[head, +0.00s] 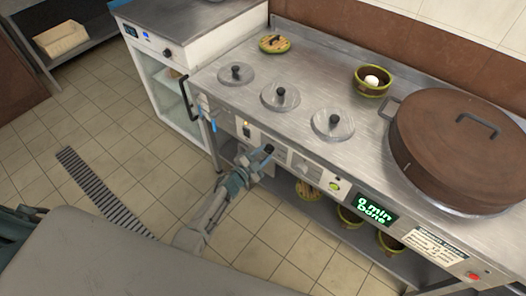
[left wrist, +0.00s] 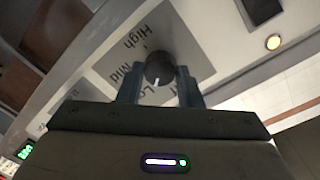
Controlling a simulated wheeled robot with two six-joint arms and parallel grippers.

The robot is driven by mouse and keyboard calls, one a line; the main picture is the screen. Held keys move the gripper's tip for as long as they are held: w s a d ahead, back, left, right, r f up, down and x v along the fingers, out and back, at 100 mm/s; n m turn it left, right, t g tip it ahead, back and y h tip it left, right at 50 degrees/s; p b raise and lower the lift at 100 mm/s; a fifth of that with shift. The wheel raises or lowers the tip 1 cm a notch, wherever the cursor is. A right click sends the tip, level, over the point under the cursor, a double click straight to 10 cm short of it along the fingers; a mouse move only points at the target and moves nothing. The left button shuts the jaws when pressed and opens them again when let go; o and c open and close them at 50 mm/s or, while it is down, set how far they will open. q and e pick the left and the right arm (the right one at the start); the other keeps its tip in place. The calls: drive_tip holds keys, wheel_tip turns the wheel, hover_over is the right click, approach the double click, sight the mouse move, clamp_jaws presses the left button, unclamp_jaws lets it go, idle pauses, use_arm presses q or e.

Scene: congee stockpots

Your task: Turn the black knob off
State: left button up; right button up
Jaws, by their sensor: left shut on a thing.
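The black knob (left wrist: 159,66) sits between the two fingers of my left gripper (left wrist: 158,84) in the left wrist view. A white mark on the knob points down toward the gripper. "High", "Mid" and a partly covered "Lo" label show on the grey plate (left wrist: 118,65) around it; the label to the right is mostly hidden by a finger. In the head view my left gripper (head: 259,160) reaches the front panel of the counter, with the black knob (head: 268,149) at its tips. My left gripper is shut on the knob. My right gripper is not in view.
The steel counter (head: 310,75) holds several lidded wells, a small bowl (head: 372,82) and a large brown-lidded pot (head: 455,140). A green-lit display (head: 376,208) and a red button (head: 474,276) are on the front panel. Bowls stand on the shelf below. An orange light (left wrist: 273,42) glows beside a dark switch (left wrist: 262,8).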

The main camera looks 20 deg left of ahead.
use_arm(q)
drive_tip(key=n+p, duration=0.1)
drive_tip(key=n, duration=0.4)
drive_tip(key=shift+p, duration=0.4)
drive_tip(key=n+p, duration=0.1)
drive_tip(key=n, duration=0.4)
drive_tip(key=shift+f+n, duration=0.15)
drive_tip(key=shift+n, duration=0.25)
drive_tip(key=o, duration=1)
drive_tip(key=shift+c, duration=0.2)
drive_tip(key=shift+s, duration=0.1)
drive_tip(key=v, duration=1)
drive_tip(key=shift+s+a+f, duration=0.2)
drive_tip(key=shift+s, duration=0.05)
